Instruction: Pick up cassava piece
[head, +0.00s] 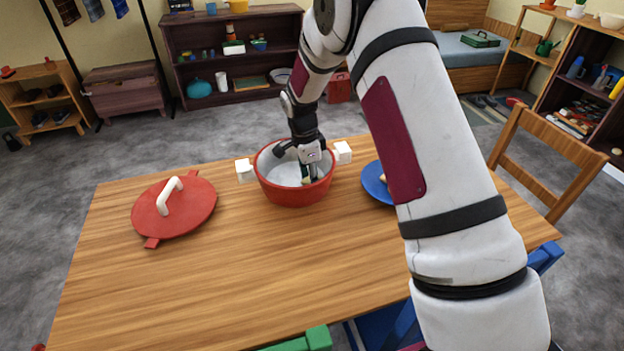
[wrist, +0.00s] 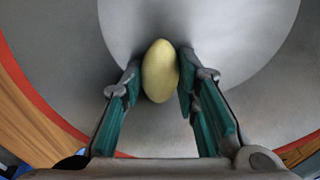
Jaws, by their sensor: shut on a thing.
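The cassava piece (wrist: 160,71) is a pale yellow oval, seen in the wrist view between my gripper's fingertips. My gripper (wrist: 160,80) is shut on it, with a finger against each side. In the head view my gripper (head: 309,172) reaches down into a red pot (head: 295,193) with a pale grey inside and white handles. The pot's grey inner surface (wrist: 245,110) fills most of the wrist view. The cassava piece is hidden in the head view. I cannot tell whether it touches the pot's bottom.
A red lid (head: 190,215) with a white handle lies on the wooden table (head: 230,290) left of the pot. A blue plate (head: 373,184) is right of it, partly hidden by my arm. The table's front left is clear. A wooden chair (head: 560,160) stands at the right.

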